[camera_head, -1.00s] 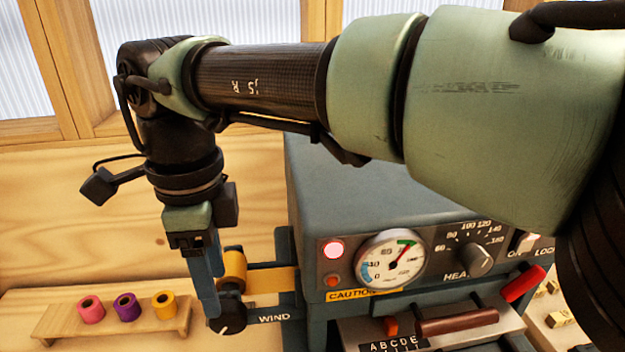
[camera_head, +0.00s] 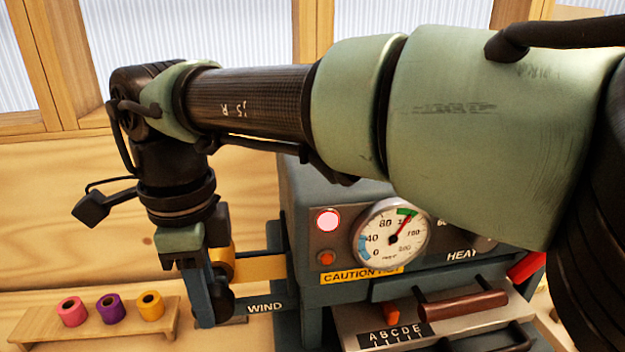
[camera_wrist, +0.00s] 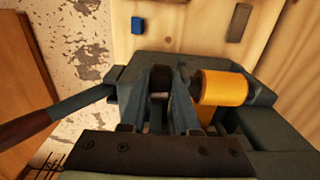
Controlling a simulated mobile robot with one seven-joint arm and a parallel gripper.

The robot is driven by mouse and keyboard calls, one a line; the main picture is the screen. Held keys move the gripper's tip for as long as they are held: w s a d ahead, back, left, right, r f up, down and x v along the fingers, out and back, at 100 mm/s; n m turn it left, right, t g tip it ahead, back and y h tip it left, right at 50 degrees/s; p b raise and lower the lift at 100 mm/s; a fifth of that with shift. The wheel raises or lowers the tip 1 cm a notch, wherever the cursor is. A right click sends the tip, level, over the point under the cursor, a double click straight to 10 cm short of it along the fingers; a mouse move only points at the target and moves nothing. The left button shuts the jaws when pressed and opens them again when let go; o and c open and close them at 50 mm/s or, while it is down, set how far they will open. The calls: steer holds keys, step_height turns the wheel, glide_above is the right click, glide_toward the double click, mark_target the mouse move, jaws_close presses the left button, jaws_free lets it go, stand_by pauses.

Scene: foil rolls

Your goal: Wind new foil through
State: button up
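A dark machine (camera_head: 330,200) carries a yellow foil roll (camera_head: 222,262) on its left side, with a yellow strip (camera_head: 262,268) running from it into the body. The roll also shows in the wrist view (camera_wrist: 222,87). Below the roll is a round dark knob (camera_head: 224,303) by the label WIND (camera_head: 265,308). My gripper (camera_head: 208,318) points down at this knob, with a finger partly covering it. In the wrist view, the fingers of my gripper (camera_wrist: 160,78) stand either side of the dark knob. Whether both fingers press on it is unclear.
A small wooden stand (camera_head: 105,325) at left holds pink (camera_head: 73,311), purple (camera_head: 109,307) and yellow (camera_head: 150,305) rolls. The machine front has a lit red lamp (camera_head: 328,220), a gauge (camera_head: 390,234), a caution label (camera_head: 360,274) and a brown handle (camera_head: 465,306). My arm hides its upper right.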

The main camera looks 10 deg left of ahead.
jaws_close()
steer(key=shift+d+g+y+p, duration=0.3)
steer(key=shift+y+p, duration=0.25)
steer(key=shift+y, duration=0.45)
steer(key=shift+g+y, duration=0.4)
steer(key=shift+y, duration=0.8)
steer(key=o, duration=0.7)
jaws_free()
steer(key=shift+c, duration=0.2)
steer(key=shift+w, duration=0.1)
steer(key=shift+r, duration=0.1)
step_height(320, 180, up, 10)
